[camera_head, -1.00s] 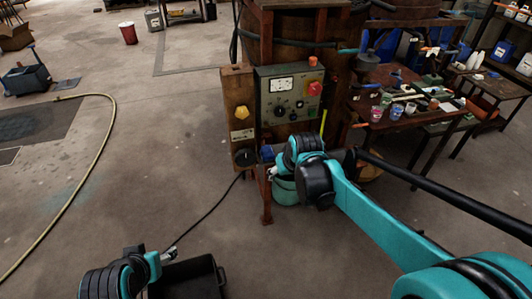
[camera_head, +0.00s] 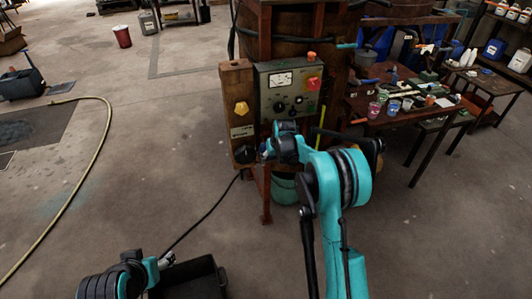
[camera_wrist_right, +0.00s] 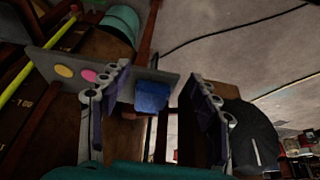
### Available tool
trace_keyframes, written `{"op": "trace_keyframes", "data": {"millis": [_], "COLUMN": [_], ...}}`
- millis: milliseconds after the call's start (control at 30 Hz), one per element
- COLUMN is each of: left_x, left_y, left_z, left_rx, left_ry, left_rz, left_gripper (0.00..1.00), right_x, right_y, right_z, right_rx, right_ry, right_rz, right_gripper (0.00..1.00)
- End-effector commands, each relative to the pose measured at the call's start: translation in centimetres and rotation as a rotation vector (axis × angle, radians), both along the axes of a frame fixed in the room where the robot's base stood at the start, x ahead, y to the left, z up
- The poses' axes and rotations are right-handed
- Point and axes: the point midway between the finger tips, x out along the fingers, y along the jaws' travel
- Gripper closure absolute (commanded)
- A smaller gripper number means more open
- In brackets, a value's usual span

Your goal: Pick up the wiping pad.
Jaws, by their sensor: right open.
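The wiping pad appears to be the small blue block (camera_wrist_right: 152,97) in the right wrist view. It is framed between the two fingers of my right gripper (camera_wrist_right: 162,105), against a grey plate (camera_wrist_right: 50,68) bearing yellow and pink discs. The fingers stand apart, one on each side of the pad in the picture. I cannot tell whether they touch it. In the head view my right gripper (camera_head: 266,151) is at the lower left of the control panel, and the pad there is hidden or too small to make out. My left gripper (camera_head: 165,260) is low at the left, beside a black bin.
The control panel (camera_head: 289,90) and a wooden post (camera_head: 238,112) stand close to my right gripper. A teal bucket (camera_head: 284,188) is below it. A cluttered bench (camera_head: 385,121) is at the right. A black bin (camera_head: 190,280) stands at the front. A hose (camera_head: 97,160) lies on open floor.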

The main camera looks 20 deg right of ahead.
Motion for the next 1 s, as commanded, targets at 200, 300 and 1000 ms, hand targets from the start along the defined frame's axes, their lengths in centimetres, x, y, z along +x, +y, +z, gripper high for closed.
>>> {"op": "trace_keyframes", "data": {"millis": [200, 300, 1000], "left_x": [0.0, 0.0, 0.0], "left_y": [0.0, 0.0, 0.0], "left_z": [-0.4, -0.7, -2.0], "left_rx": [0.000, 0.000, 0.000], "left_ry": [0.000, 0.000, 0.000], "left_rz": [0.000, 0.000, 0.000], "left_gripper": [0.41, 0.41, 0.41], "right_x": [1.8, 3.1, 6.5], "right_y": [0.1, 0.1, 0.2], "right_z": [0.0, -0.1, -2.7], "right_rx": [0.000, 0.000, 0.000], "right_ry": [0.000, 0.000, 0.000], "right_rz": [0.000, 0.001, 0.001], "right_gripper": [0.38, 0.38, 0.62]}}
